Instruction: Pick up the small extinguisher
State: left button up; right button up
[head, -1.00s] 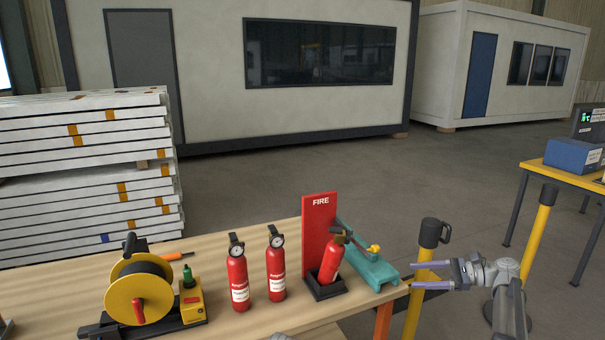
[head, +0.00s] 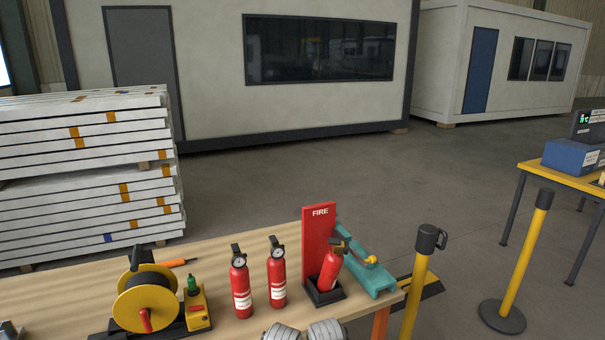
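Three red fire extinguishers are on the wooden table. The left extinguisher (head: 241,286) and the middle extinguisher (head: 277,275) stand upright, each with a white label and a gauge. The right extinguisher (head: 329,269) looks shorter and leans in a black holder (head: 325,297) in front of a red FIRE board (head: 319,228). Nothing grips any of them. Two grey ribbed parts, probably of my arms, show at the bottom edge, in front of the table. No gripper fingers are visible.
A yellow cable reel (head: 146,302) stands at the table's left. A teal tool (head: 368,270) lies right of the holder, near the table edge. Yellow posts (head: 416,285) stand beyond the right edge. Bare tabletop (head: 210,258) lies behind the upright extinguishers.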

aim_at(334, 261)
jog(key=u, duration=0.35)
jog(key=l+u, duration=0.3)
jog(key=l, duration=0.15)
jog(key=i+l+u, duration=0.1)
jog(key=l+u, duration=0.35)
jog(key=l, duration=0.7)
jog(key=k+l, duration=0.1)
jog(key=l, duration=0.7)
jog(key=l+u, duration=0.15)
jog(key=l, duration=0.65)
